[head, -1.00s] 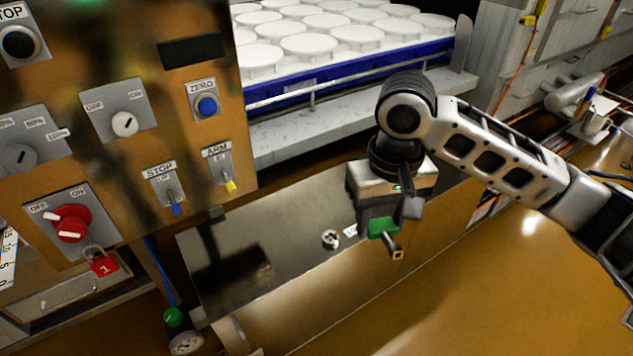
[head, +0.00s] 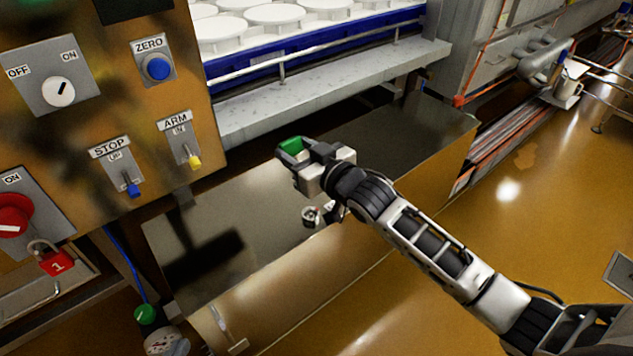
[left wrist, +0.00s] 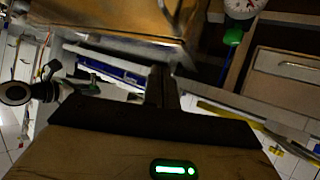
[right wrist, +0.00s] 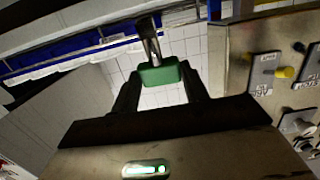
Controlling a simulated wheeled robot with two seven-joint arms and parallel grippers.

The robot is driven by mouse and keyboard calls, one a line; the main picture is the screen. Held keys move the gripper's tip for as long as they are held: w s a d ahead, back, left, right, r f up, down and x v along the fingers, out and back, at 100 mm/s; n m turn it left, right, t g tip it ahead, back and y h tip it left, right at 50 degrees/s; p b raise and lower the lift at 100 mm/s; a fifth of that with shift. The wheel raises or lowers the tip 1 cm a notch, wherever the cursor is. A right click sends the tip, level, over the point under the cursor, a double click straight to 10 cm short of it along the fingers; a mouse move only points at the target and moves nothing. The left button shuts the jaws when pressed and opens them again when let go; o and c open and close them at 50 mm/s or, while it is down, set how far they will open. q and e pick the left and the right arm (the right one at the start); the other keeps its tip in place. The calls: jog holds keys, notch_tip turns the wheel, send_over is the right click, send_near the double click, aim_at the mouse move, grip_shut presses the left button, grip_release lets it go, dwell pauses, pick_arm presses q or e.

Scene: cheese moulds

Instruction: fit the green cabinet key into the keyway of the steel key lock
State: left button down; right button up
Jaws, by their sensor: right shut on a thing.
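My right gripper (head: 293,160) is shut on the green cabinet key (head: 290,146), held above the steel cabinet top. In the right wrist view the key's green head (right wrist: 160,75) sits between the fingers, and its metal shank points away from the gripper. A small round steel fitting (head: 311,215), which looks like the key lock, sits on the cabinet top, below and apart from the gripper. Its keyway is too small to make out. My left gripper (left wrist: 162,88) shows only in its own wrist view, with its dark fingers together and nothing visible between them.
A control panel (head: 95,150) with switches and a red padlock (head: 56,262) stands at the left. A steel ledge (head: 330,90) and a blue tray (head: 300,45) of white moulds are behind. The cabinet top (head: 190,235) is mostly bare.

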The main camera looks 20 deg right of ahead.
pick_arm(q)
jog(key=shift+w+d+b, duration=0.1)
jog(key=shift+w+b, duration=0.05)
jog(key=shift+b, duration=0.55)
pick_arm(e)
jog(key=s+d+f+t+y, duration=0.1)
jog(key=s+d+f+t, duration=0.1)
jog(key=s+f+t, duration=0.1)
jog(key=shift+s+d+f+t, duration=0.2)
jog(key=shift+s+f+t, duration=0.2)
jog(key=shift+s, duration=0.15)
